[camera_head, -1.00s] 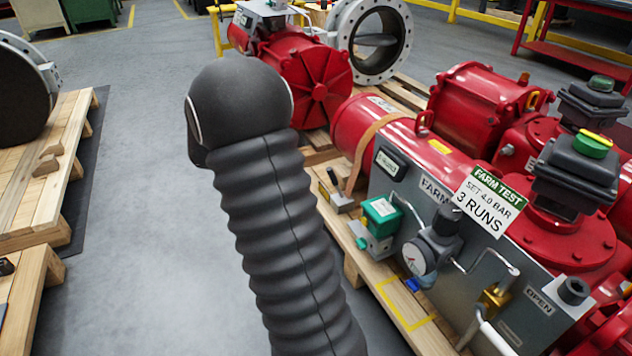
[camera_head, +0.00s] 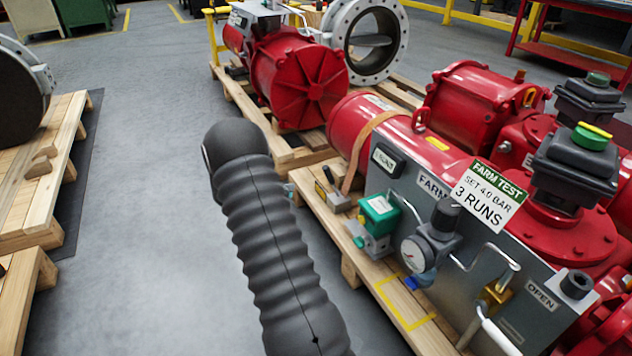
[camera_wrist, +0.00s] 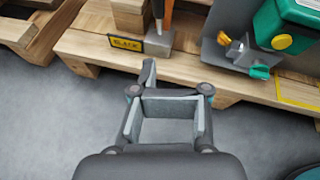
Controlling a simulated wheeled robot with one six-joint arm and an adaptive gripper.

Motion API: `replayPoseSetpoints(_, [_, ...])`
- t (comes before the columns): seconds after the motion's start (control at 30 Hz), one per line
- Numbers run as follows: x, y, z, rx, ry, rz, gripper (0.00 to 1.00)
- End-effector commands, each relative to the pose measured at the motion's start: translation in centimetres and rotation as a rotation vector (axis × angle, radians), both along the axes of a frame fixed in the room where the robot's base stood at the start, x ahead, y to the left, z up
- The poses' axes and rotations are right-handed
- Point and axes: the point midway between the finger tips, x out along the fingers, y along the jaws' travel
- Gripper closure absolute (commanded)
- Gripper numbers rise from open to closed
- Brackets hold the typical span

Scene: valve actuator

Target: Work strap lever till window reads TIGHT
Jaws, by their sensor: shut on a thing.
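An orange strap (camera_head: 362,152) runs over the red cylinder down to a grey strap ratchet (camera_head: 341,203) on the pallet edge. In the wrist view the ratchet (camera_wrist: 160,45) is just beyond my fingers. Its small black window (camera_wrist: 126,43) shows yellow letters that look like SLACK. My gripper (camera_wrist: 172,94) is in front of the pallet, with its grey fingers pointing at the ratchet. In the head view my dark sleeved arm hides most of the gripper.
A teal-green unit (camera_head: 379,213) and a gauge (camera_head: 413,254) stand right of the ratchet, in front of a grey panel. Red actuators (camera_head: 300,80) fill the pallets (camera_head: 385,300). Another wooden pallet (camera_head: 40,205) is at the left. Grey floor (camera_head: 140,220) is free between them.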

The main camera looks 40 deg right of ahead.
Motion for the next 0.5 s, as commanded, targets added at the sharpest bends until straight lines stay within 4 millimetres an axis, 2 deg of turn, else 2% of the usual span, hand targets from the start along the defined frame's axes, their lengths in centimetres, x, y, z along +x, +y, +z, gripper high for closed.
replayPoseSetpoints(0.17, [-0.2, -1.4, -0.6, 0.000, -0.001, -0.004, 1.00])
replayPoseSetpoints(0.5, [-0.9, -6.9, -3.2, 0.001, 0.000, -0.003, 1.00])
